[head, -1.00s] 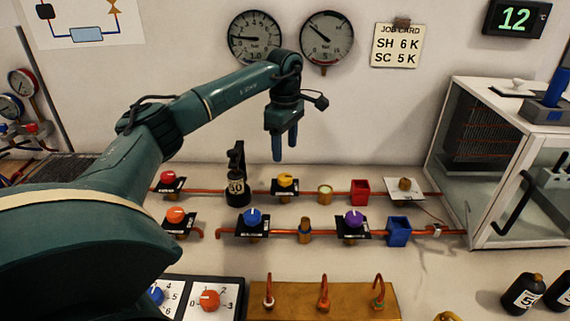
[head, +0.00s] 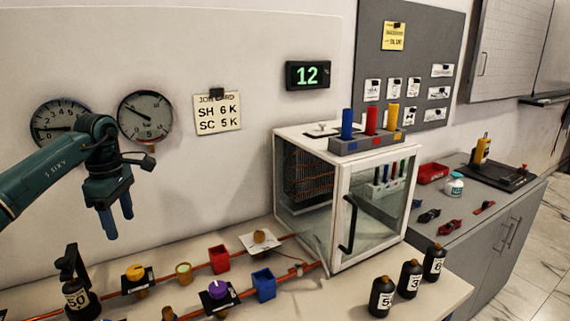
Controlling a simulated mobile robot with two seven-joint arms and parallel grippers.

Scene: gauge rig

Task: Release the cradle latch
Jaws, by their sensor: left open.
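No part is plainly marked as the cradle latch. A yellow handheld device (head: 482,149) stands upright on a black base plate (head: 503,178) on the grey side bench, and this may be the cradle. A small red-topped part (head: 523,168) sits near the plate's right end; I cannot tell if it is the latch. My left gripper (head: 118,226) is open and empty, fingers pointing down, above the white bench at the left, far from the black plate. My right gripper is not in view.
A glass-fronted cabinet (head: 345,225) with a black handle stands between my left gripper and the grey bench (head: 455,222). Black bottles (head: 381,297) stand at the white bench's front right. A red bin (head: 433,173) and white jar (head: 454,185) sit left of the plate.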

